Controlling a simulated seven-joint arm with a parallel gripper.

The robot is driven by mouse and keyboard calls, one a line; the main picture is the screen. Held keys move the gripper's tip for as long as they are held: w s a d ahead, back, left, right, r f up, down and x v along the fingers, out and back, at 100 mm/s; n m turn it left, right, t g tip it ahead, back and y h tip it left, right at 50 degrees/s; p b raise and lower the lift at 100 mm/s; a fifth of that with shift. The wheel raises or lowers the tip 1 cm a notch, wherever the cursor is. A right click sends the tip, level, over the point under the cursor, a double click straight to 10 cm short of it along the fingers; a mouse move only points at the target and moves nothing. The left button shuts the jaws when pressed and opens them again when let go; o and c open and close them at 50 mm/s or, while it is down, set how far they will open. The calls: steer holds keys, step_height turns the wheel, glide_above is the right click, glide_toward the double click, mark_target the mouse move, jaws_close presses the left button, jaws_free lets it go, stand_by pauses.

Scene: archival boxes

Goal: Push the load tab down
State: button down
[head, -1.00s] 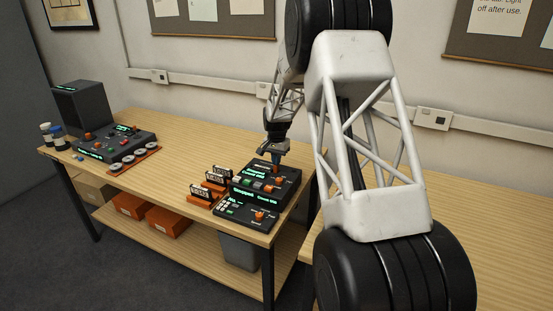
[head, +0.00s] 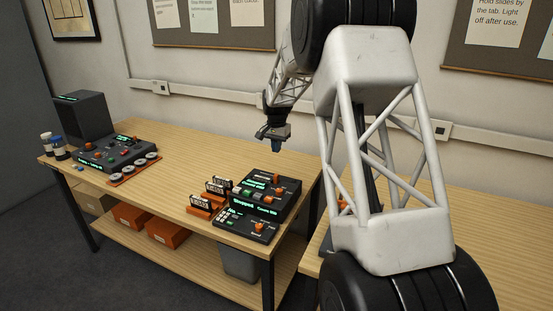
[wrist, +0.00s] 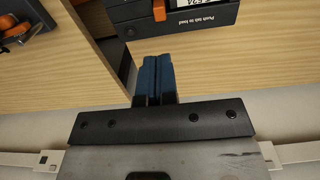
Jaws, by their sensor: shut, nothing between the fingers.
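The dark device (head: 290,187) stands near the right end of the bench, with an orange tab (head: 277,178) on its rear part. In the wrist view, an orange tab (wrist: 159,10) sits at the top edge, next to the printed words "Push tab to load" on the dark device face (wrist: 200,20). The tab is cut off by the frame, so its full position cannot be told. My gripper (head: 276,147) hangs above and behind the device, clear of it. Its blue fingers (wrist: 157,58) are together and empty, apart from the tab.
A keypad unit (head: 240,222) stands in front of the device, with small labelled cartridges in orange holders (head: 200,204) at its left. Another console (head: 118,152) and a dark box (head: 82,117) stand at the left end. The middle of the bench (head: 190,150) is clear.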

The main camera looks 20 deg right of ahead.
steer(key=shift+r, duration=1.75)
steer(key=s+a+r+n, duration=0.1)
steer(key=s+a+r, duration=0.25)
steer(key=s, duration=0.55)
steer(key=s+a+r+n+t, duration=0.1)
steer(key=s+a+r+n, duration=0.15)
steer(key=s+r, duration=0.45)
steer(key=s+a+r+n, duration=0.15)
steer(key=s+a, duration=0.25)
steer(key=s, duration=0.6)
steer(key=s+a+f+n, duration=0.2)
steer(key=s+a, duration=0.1)
steer(key=s, duration=1.3)
steer(key=s+a+f+n+t, duration=0.1)
steer(key=s+a+f, duration=0.2)
steer(key=s, duration=1.2)
steer(key=shift+s+a+n+t, duration=0.15)
steer(key=shift+s+n+t, duration=0.15)
steer(key=shift+s+n, duration=0.1)
